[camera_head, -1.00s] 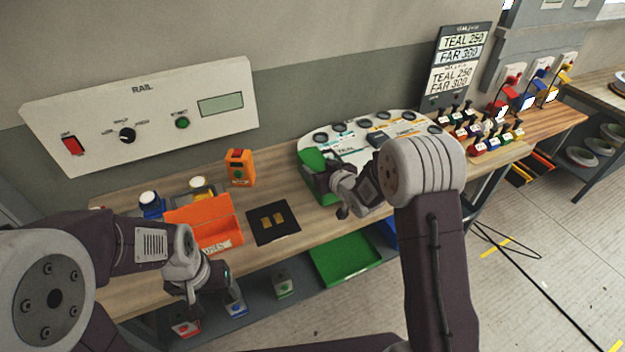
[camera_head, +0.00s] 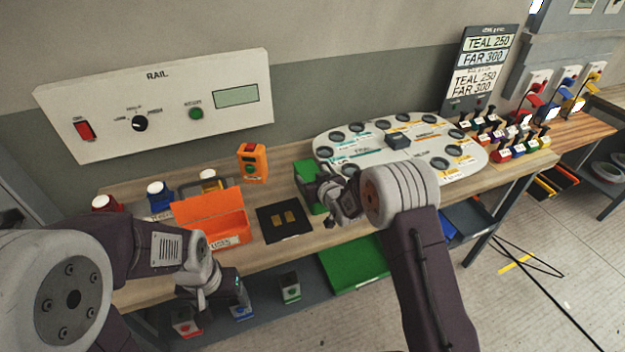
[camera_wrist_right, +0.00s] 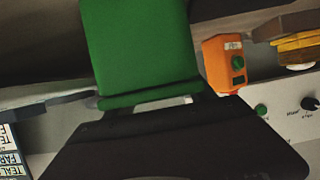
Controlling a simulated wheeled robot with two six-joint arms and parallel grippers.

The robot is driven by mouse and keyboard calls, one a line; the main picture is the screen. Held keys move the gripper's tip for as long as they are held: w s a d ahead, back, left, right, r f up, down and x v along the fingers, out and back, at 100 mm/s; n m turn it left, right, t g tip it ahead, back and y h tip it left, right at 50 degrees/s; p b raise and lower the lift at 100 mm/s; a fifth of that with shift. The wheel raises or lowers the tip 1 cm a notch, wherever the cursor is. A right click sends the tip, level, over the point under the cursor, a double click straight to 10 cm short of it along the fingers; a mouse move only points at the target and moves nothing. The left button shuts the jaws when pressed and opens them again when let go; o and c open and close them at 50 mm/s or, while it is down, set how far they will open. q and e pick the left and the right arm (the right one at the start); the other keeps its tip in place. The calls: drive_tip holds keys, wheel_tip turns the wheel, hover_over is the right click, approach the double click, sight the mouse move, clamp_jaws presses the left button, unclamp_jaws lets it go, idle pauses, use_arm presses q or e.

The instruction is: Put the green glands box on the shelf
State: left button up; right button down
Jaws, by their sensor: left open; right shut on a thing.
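The green glands box (camera_head: 307,186) is in my right gripper (camera_head: 337,205), between the black mat and the white oval board in the head view. The gripper hides part of it. In the right wrist view the green box (camera_wrist_right: 140,45) fills the upper middle. I cannot tell whether it touches the bench. My left gripper (camera_head: 215,297) is open and empty, in front of the bench's front edge below the orange box. A dark shelf (camera_head: 262,312) runs under the bench, partly hidden by my arms.
An open orange box (camera_head: 222,232) and a black mat (camera_head: 285,222) lie left of the green box. An orange device (camera_head: 252,163) stands behind. The white board (camera_head: 340,143) lies to the right. A green tray (camera_head: 352,268) and several small boxes sit below the bench top.

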drive_tip(key=shift+f, duration=0.15)
drive_tip(key=c, duration=0.6)
unclamp_jaws()
